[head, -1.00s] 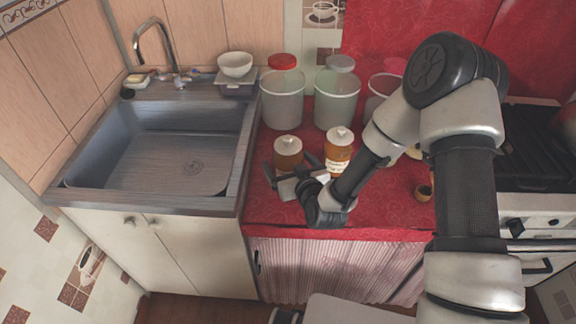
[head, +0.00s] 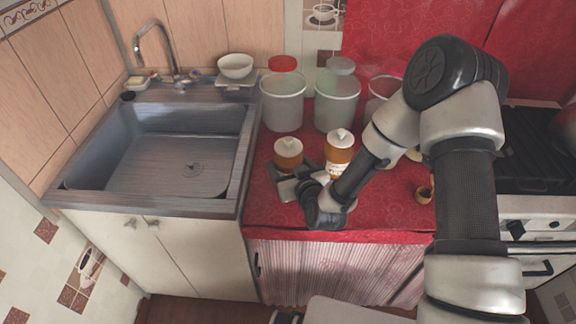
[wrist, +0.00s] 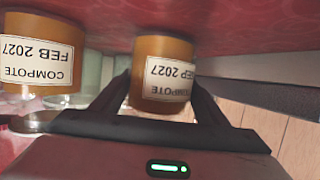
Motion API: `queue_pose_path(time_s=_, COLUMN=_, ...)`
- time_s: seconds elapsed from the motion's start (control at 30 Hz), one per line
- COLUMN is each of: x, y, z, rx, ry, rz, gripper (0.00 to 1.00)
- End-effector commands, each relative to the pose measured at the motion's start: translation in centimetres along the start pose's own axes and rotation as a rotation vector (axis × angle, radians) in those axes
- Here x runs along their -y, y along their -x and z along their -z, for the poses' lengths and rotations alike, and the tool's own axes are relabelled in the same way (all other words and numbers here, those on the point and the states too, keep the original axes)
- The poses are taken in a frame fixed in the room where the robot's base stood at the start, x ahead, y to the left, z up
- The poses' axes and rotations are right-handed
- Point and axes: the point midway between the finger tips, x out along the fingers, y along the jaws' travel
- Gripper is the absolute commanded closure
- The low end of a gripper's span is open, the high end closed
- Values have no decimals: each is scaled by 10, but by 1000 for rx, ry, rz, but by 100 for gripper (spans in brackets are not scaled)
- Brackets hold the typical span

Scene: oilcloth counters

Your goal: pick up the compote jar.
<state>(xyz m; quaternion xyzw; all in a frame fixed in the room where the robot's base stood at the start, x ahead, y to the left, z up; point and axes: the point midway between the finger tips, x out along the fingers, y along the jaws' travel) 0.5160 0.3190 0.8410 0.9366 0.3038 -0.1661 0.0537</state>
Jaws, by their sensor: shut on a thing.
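Two amber jars with white lids stand on the red counter. The left compote jar (head: 288,161), labelled SEP 2027 in the wrist view (wrist: 163,72), is between the fingers of my gripper (head: 292,176). The gripper is shut on its sides. The wrist view shows things upside down, with a dark finger on each side of this jar. The other compote jar (head: 339,160), labelled FEB 2027, stands close by to the right; in the wrist view it is at the left (wrist: 40,58). I cannot tell any gap under the held jar.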

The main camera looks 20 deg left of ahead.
Motion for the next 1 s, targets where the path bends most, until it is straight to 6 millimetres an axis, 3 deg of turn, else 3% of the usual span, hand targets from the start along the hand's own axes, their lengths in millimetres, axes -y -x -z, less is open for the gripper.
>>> queue_pose_path(time_s=0.17, x=0, y=5, z=19, rx=-10, ry=2, rz=-1, gripper=80)
queue_pose_path(time_s=0.5, x=0, y=26, z=77, rx=-10, ry=3, rz=1, gripper=80)
queue_pose_path(time_s=1.0, x=0, y=43, z=123, rx=-8, ry=2, rz=1, gripper=80)
